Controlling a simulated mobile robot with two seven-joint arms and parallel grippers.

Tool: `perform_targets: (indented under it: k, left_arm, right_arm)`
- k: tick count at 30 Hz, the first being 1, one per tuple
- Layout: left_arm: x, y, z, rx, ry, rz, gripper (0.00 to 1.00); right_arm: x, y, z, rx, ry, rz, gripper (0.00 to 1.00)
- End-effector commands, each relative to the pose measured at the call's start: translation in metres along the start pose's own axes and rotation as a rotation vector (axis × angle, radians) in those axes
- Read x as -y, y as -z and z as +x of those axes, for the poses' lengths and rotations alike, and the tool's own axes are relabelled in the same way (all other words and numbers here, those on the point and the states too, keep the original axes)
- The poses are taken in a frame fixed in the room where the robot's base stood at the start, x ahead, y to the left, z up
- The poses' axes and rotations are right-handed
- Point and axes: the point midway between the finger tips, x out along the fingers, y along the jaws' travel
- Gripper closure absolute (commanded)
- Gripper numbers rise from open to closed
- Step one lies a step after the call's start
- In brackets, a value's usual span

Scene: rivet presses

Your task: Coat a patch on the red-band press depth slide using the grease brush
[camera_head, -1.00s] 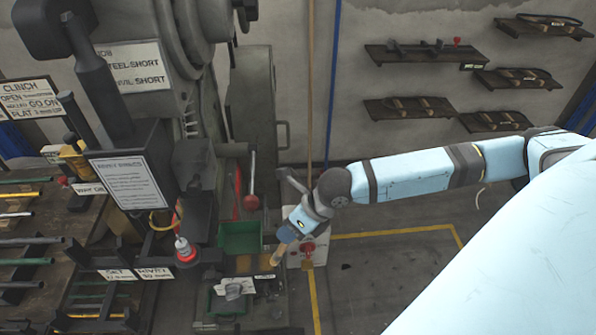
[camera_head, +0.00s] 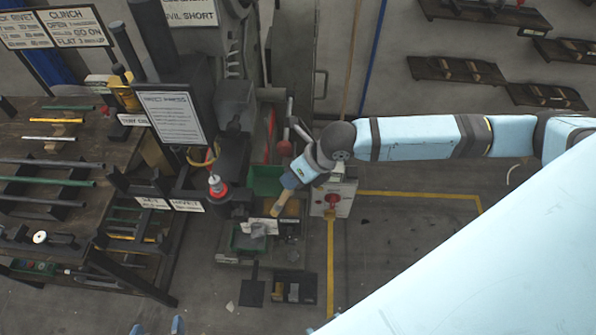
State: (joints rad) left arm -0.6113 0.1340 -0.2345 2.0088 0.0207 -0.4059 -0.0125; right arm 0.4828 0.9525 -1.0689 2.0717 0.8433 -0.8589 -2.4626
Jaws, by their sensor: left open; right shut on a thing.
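My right gripper (camera_head: 297,183), on the pale blue arm from the right, is shut on the grease brush (camera_head: 286,207), a light wooden piece pointing down. The brush is in front of the grey press (camera_head: 293,70), over its lower front, beside a green tray (camera_head: 266,180). A red strip (camera_head: 269,133) shows on the press. I cannot make out the depth slide or a grease patch for sure, nor whether the brush touches anything. My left gripper (camera_head: 157,327) is open and empty at the bottom edge; only its tips show.
A white box with a red button (camera_head: 332,200) stands right of the brush. Floor right of the yellow line (camera_head: 331,265) is mostly clear.

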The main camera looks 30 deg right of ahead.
Motion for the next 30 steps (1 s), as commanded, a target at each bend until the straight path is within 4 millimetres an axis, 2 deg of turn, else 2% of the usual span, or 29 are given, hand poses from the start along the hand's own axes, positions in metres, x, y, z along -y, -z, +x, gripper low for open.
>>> perform_targets:
  k: [8, 24, 30]
  left_arm:
    - [0.0, 0.005, -0.004, 0.0, 0.0, 0.0, 0.16]
    - [-0.002, 0.044, -0.029, 0.0, 0.0, 0.0, 0.16]
    - [-0.002, 0.044, -0.029, -0.001, 0.0, 0.0, 0.16]
  right_arm:
    - [-0.002, -0.004, -0.006, 0.001, 0.0, 0.0, 1.0]
    - [-0.02, -0.027, -0.05, 0.001, 0.0, 0.0, 1.0]
    - [-0.02, -0.027, -0.05, 0.0, 0.0, 0.0, 1.0]
